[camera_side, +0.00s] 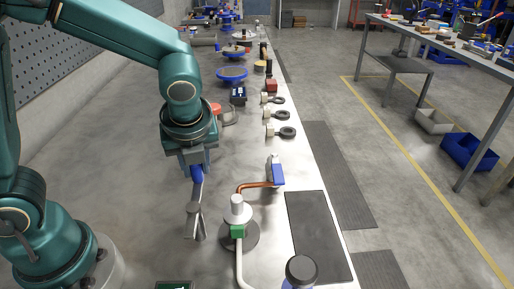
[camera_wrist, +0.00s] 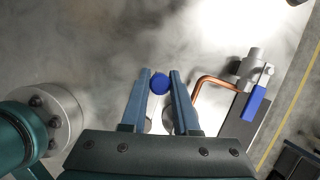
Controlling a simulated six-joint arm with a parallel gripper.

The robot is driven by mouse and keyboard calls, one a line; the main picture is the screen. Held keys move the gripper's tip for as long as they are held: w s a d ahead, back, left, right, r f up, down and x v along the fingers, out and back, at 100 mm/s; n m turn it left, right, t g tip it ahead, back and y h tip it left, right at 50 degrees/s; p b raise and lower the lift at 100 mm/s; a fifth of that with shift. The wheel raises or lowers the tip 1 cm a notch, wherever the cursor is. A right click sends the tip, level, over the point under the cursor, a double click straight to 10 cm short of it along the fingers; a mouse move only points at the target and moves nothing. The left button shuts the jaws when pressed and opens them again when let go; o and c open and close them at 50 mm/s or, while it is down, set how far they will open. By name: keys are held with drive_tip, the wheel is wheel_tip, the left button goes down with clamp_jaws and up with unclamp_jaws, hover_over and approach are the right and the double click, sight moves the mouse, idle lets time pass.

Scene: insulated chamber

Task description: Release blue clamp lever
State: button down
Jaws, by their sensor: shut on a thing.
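The blue clamp lever (camera_side: 197,175) stands roughly upright at the centre left of the side view. A grey metal clamp (camera_side: 195,221) is below it on the bench. In the wrist view I see the lever's round blue end (camera_wrist: 159,84) between my fingertips. My gripper (camera_side: 195,165) points down over the clamp and is shut on the blue lever, one finger on each side; it also shows in the wrist view (camera_wrist: 159,80). Most of the clamp is hidden by my gripper in the wrist view.
Right of the clamp stand a white-capped fitting (camera_side: 237,207) with a copper pipe (camera_side: 258,185) and a blue-handled valve (camera_side: 277,173). A dark mat (camera_side: 318,235) lies at the bench's right edge. Black rings (camera_side: 286,132) and blue wheels (camera_side: 232,73) are farther back.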

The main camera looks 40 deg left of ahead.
drive_tip(key=shift+d, duration=0.1)
drive_tip(key=c, duration=0.7)
unclamp_jaws()
drive_tip(key=shift+o, duration=0.2)
drive_tip(key=shift+v, duration=2.5)
